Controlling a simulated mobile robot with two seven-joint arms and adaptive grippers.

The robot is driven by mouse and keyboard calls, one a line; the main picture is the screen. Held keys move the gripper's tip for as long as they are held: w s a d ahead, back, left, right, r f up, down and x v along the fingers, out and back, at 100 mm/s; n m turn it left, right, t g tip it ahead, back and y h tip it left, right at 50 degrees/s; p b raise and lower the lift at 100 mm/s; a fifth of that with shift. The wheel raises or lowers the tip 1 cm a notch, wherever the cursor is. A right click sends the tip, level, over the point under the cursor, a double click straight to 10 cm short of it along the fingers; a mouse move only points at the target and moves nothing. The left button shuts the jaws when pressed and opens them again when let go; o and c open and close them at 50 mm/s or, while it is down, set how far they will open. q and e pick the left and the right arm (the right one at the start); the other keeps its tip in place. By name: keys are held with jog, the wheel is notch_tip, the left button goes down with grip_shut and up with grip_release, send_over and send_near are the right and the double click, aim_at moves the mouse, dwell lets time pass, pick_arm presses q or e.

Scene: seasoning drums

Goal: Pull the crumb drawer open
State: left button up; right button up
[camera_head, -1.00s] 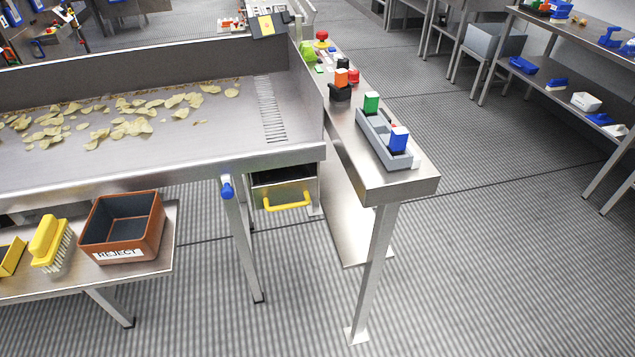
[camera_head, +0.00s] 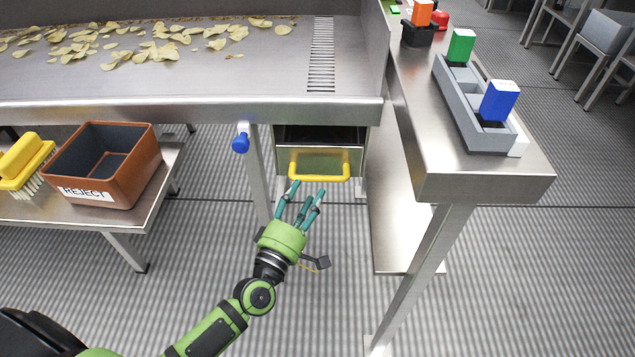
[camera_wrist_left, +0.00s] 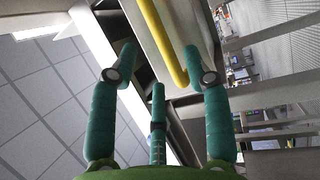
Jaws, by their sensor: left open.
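The crumb drawer (camera_head: 306,163) sits under the right end of the steel chip table, with a metal front and a yellow bar handle (camera_head: 319,178). A dark gap shows above its front. My left gripper (camera_head: 302,194) is open and empty, with its teal fingers pointing up at the handle from just below and in front of it. In the left wrist view the yellow handle (camera_wrist_left: 163,40) runs between the spread fingers (camera_wrist_left: 160,75), beyond their tips or near them; I cannot tell whether they touch. My right gripper is not in view.
A blue knob (camera_head: 241,140) is on the table leg left of the drawer. A brown REJECT bin (camera_head: 106,165) and yellow brush (camera_head: 22,162) stand on a low shelf at left. A steel side bench (camera_head: 490,187) with a grey rack (camera_head: 462,118) stands at right. Floor in front is clear.

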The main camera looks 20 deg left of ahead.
aim_at(317, 179)
pick_arm(q)
jog(key=x, duration=0.6)
grip_shut()
